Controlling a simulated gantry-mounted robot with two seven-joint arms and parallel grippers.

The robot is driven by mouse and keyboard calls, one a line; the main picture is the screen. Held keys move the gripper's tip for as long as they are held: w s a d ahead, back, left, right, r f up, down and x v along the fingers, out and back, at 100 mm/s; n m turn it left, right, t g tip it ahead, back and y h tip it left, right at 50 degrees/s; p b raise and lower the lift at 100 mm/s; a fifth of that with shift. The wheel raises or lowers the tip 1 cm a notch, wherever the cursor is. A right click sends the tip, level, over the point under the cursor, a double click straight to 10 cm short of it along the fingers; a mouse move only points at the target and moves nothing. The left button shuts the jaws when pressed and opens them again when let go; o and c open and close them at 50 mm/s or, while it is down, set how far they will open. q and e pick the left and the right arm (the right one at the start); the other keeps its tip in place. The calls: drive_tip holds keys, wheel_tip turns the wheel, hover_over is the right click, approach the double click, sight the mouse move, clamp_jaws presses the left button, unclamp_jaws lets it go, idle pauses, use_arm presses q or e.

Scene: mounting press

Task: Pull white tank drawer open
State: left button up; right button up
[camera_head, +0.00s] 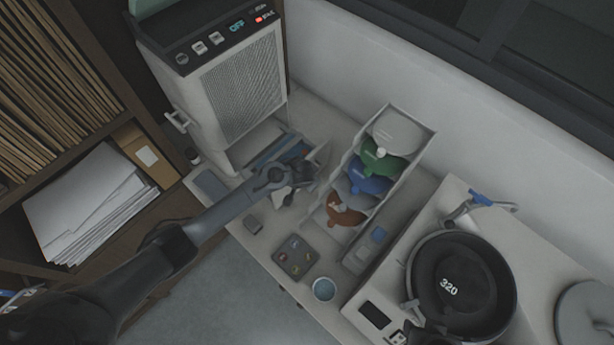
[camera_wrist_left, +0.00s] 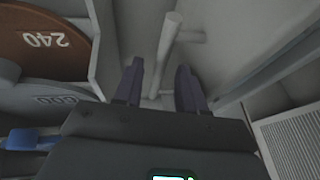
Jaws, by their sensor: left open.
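The white tank drawer (camera_head: 318,160) is at the foot of the white machine (camera_head: 215,140) in the head view. It stands partly out, with blue parts showing inside. My left gripper (camera_head: 288,190) is at the drawer's front, and it hides part of it. In the left wrist view, the pale bar handle (camera_wrist_left: 168,50) stands off the drawer's light front panel (camera_wrist_left: 218,40). The two dark fingertips of my left gripper (camera_wrist_left: 158,80) are open, one on each side of the handle's line. I cannot tell whether they touch it.
A white rack (camera_head: 425,135) of coloured discs stands close to the right of the drawer. A grey tray (camera_head: 294,257) and a small cup (camera_head: 324,290) lie nearer on the bench. A polisher with a black disc (camera_head: 460,285) is at the right. Wooden shelves (camera_head: 150,205) stand at the left.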

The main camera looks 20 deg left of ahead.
use_arm(q)
drive_tip(key=p+v, duration=0.1)
drive_tip(key=v, duration=0.9)
drive_tip(key=shift+r+p, duration=0.25)
drive_tip(key=shift+p, duration=0.05)
drive_tip(key=shift+s, duration=0.15)
drive_tip(key=s+d+f+n+g+h+p, duration=0.1)
drive_tip(key=s+f, duration=0.3)
drive_tip(key=s, duration=0.7)
drive_tip(key=s+d+f+n+g+p, duration=0.1)
drive_tip(key=s+f+g, duration=0.15)
drive_tip(key=s, duration=0.75)
drive_tip(key=s+a+r+t, duration=0.1)
drive_tip(key=s+a+r, duration=0.1)
drive_tip(key=r, duration=0.5)
drive_tip(key=s+a+r+t+p, duration=0.1)
drive_tip(key=s+a+r, duration=0.2)
drive_tip(key=r, duration=0.5)
drive_tip(key=shift+s+a, duration=0.15)
drive_tip(key=shift+s, duration=0.2)
